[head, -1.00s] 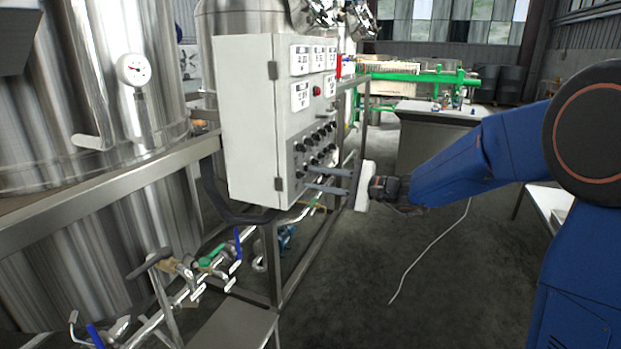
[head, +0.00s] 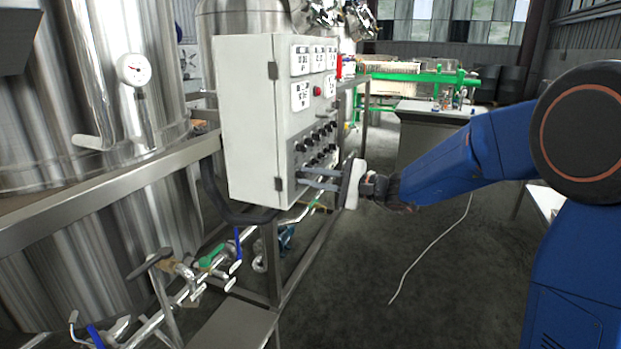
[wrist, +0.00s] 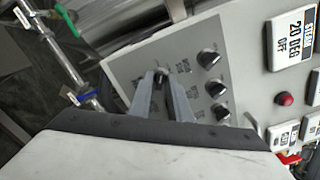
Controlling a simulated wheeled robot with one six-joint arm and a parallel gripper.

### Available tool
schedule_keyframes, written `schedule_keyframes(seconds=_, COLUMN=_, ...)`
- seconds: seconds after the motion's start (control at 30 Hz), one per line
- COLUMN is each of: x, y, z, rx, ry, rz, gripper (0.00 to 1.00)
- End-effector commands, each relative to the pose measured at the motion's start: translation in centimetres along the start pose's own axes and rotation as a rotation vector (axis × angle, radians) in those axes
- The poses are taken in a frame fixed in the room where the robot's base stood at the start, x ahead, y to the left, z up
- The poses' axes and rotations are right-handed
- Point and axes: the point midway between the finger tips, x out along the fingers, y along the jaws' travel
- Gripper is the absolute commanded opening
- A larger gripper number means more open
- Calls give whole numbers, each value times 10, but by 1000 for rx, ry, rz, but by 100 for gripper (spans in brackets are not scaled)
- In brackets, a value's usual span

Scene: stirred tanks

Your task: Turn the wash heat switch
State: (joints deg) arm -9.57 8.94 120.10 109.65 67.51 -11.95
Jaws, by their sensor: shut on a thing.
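The grey control cabinet (head: 250,120) stands left of centre in the head view, with rows of black switch knobs (head: 325,137) on its right-hand face. My gripper (head: 299,178) reaches in from the right, its fingertips at the lower near corner of the knob panel. In the wrist view, my gripper (wrist: 161,76) has its two fingers closed around a small switch knob (wrist: 160,73), which the fingertips partly hide. Several black knobs (wrist: 211,87) sit in a row to the right of the fingers. The labels are too blurred to read, so I cannot tell which one is the wash heat switch.
White displays (head: 300,60) and a red button (head: 318,91) are above the knobs. A steel tank (head: 95,120) with a dial gauge (head: 134,69) stands at left. Pipes with valves (head: 210,258) run below. The floor (head: 400,270) under my arm is open, with a thin cable on it.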

Motion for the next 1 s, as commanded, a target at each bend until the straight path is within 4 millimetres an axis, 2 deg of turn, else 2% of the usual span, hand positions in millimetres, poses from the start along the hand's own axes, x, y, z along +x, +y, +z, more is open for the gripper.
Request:
schedule_keyframes(seconds=0.17, x=0, y=1, z=0, rx=69, ry=0, rz=1, gripper=0)
schedule_keyframes(seconds=0.7, x=0, y=1, z=0, rx=475, ry=1, rz=2, gripper=0)
schedule_keyframes(seconds=1.0, x=0, y=1, z=0, rx=629, ry=1, rz=2, gripper=0)
